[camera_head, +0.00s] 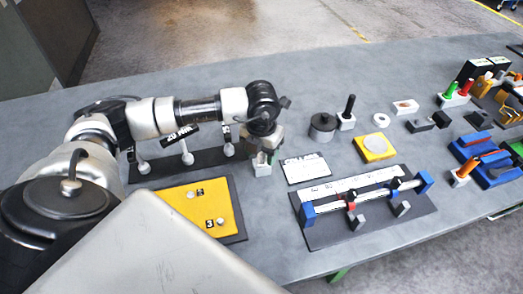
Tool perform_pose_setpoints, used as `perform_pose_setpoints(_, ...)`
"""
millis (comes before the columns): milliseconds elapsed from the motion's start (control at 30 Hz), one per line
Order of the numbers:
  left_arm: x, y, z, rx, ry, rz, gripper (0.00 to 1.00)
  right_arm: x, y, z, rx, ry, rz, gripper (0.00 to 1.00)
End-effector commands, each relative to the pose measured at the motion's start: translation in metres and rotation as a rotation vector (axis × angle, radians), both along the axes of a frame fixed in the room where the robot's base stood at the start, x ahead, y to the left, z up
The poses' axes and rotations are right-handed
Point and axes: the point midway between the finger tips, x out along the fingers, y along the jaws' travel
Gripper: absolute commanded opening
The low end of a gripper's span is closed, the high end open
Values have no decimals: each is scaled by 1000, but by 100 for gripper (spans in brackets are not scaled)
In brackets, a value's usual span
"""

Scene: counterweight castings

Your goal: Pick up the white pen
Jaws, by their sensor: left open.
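I cannot make out a white pen for certain. A thin white rod (377,194) lies across the blue-ended fixture on a dark mat (345,228), but I cannot tell that it is a pen. My left gripper (262,160) is open and points down over the grey table, just left of the white "CELL" card (306,167). Small grey shapes at its fingertips are hard to separate from the fingers. My right gripper is not in view.
A yellow plate (180,207) lies in front of my left arm. Dark weights (322,126) and a yellow block (374,147) stand right of the gripper. Blue racks (490,175) and several coloured tools crowd the right end. The table's back left (60,110) is clear.

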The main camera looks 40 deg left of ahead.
Motion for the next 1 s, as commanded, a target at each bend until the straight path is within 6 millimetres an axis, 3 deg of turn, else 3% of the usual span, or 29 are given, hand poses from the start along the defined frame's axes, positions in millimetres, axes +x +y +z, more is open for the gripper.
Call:
perform_pose_setpoints(267,0,0,-4,-1,-1,-1,54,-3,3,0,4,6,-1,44)
perform_pose_setpoints(600,0,0,-4,-1,-1,-1,5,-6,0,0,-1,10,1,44)
perform_pose_setpoints(1000,1,0,4,0,-4,-1,5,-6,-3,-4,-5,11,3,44)
